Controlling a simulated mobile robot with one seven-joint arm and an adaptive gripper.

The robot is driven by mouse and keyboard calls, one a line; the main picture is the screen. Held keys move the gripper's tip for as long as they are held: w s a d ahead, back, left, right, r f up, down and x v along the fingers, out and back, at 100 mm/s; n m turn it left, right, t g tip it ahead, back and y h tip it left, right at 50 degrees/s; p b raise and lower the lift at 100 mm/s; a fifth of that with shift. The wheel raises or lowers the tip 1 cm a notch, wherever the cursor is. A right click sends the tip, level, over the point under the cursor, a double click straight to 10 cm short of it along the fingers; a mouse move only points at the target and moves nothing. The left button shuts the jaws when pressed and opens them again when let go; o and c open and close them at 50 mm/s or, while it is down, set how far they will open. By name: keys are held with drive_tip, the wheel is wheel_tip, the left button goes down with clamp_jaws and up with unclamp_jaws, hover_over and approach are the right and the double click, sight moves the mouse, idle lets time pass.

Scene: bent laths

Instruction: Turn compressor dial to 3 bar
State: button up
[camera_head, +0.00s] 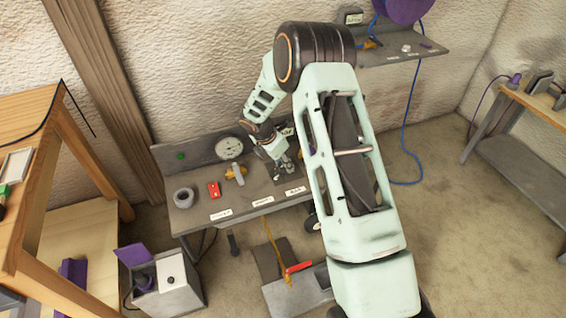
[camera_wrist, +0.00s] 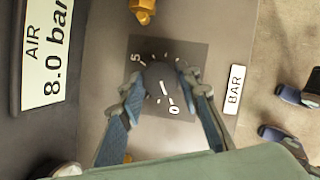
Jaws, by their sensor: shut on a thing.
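The compressor dial (camera_wrist: 157,84) is a dark round knob on a dark square plate in the wrist view. A white line on it points down and slightly right, toward the 0 side of the scale; a 5 shows at the upper left. My gripper (camera_wrist: 160,84) has one finger on each side of the knob and is shut on it. A "BAR" label (camera_wrist: 234,90) is right of the plate. In the head view my gripper (camera_head: 284,166) reaches down onto the right part of the grey console (camera_head: 245,204), and its fingers hide the dial there.
A display (camera_wrist: 48,50) reads "AIR 8.0 bar". Left of the gripper on the console are a round gauge (camera_head: 229,148), a brass valve (camera_head: 236,172), a red switch (camera_head: 214,190) and a grey ring (camera_head: 184,198). A wooden bench (camera_head: 30,115) stands at far left.

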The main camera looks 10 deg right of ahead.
drive_tip(key=shift+m, duration=0.3)
drive_tip(key=m+g, duration=0.1)
drive_tip(key=m, duration=0.2)
drive_tip(key=shift+w+m+h, duration=0.15)
drive_tip(key=shift+m+h, duration=0.15)
drive_tip(key=shift+h, duration=0.1)
drive_tip(key=m+g+b, duration=0.1)
drive_tip(key=m+g, duration=0.1)
drive_tip(key=m, duration=0.2)
drive_tip(key=shift+w+f, duration=0.1)
drive_tip(key=m+g+b, duration=0.1)
drive_tip(key=m, duration=0.4)
drive_tip(key=shift+g+b, duration=0.4)
drive_tip(key=shift+w+m+g+y+b, duration=0.1)
drive_tip(key=shift+m+g+y+b, duration=0.3)
drive_tip(key=shift+m, duration=0.75)
drive_tip(key=shift+m+g+y+b, duration=0.3)
drive_tip(key=shift+m+y, duration=0.2)
drive_tip(key=shift+m, duration=0.65)
drive_tip(key=o, duration=1.1)
